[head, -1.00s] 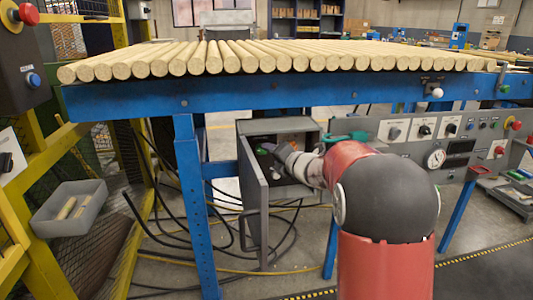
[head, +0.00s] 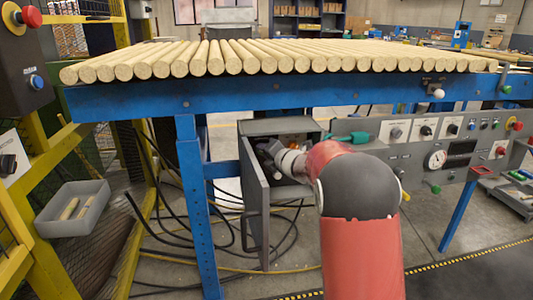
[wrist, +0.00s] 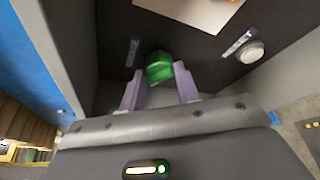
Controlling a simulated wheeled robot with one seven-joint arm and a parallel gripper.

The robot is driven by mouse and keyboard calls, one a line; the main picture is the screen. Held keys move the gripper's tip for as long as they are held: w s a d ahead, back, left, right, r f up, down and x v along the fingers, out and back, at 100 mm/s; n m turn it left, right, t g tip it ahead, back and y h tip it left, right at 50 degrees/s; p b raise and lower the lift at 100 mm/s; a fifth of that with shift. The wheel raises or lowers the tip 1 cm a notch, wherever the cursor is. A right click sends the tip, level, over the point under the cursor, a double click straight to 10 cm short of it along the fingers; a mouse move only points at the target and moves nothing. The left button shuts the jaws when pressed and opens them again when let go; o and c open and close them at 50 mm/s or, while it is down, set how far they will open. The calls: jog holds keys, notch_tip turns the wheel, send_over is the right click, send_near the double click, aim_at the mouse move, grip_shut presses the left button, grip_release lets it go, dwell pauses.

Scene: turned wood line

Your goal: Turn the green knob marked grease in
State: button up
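The green knob (wrist: 159,68) sits on a dark panel inside a grey cabinet (head: 277,126) under the blue table. A small label (wrist: 133,51) beside it is too blurred to read. My gripper (wrist: 159,72) points at the knob, with one pale purple finger on each side of it. The fingers are apart, and I cannot tell whether either touches the knob. In the head view my gripper (head: 268,150) is partly inside the cabinet, and the knob cannot be made out there.
A white button (wrist: 250,52) labelled RESET is right of the knob. The cabinet door (head: 255,205) stands open at the left. Round wooden rods (head: 250,57) cover the table above. A control panel (head: 420,150) is at the right. Dark cables hang behind the cabinet.

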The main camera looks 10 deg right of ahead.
jog(key=shift+c, duration=0.9)
jog(key=shift+f+m+b, duration=0.15)
jog(key=shift+m+b, duration=0.15)
jog(key=shift+b, duration=0.1)
jog(key=shift+a+f+m+t+h+b, duration=0.15)
jog(key=shift+m+t+h+b, duration=0.7)
jog(key=shift+m+b, duration=2.55)
jog(key=shift+f+m+t+b, duration=0.3)
jog(key=shift+m+t+b, duration=1.7)
jog(key=shift+m, duration=2.25)
jog(key=shift+a+f+m+t+h+b, duration=0.15)
jog(key=shift+m+t+h+b, duration=0.45)
jog(key=shift+m+b, duration=3)
jog(key=shift+m+t+p, duration=0.25)
jog(key=shift+m+p, duration=0.05)
jog(key=shift+m, duration=0.15)
jog(key=o, duration=1)
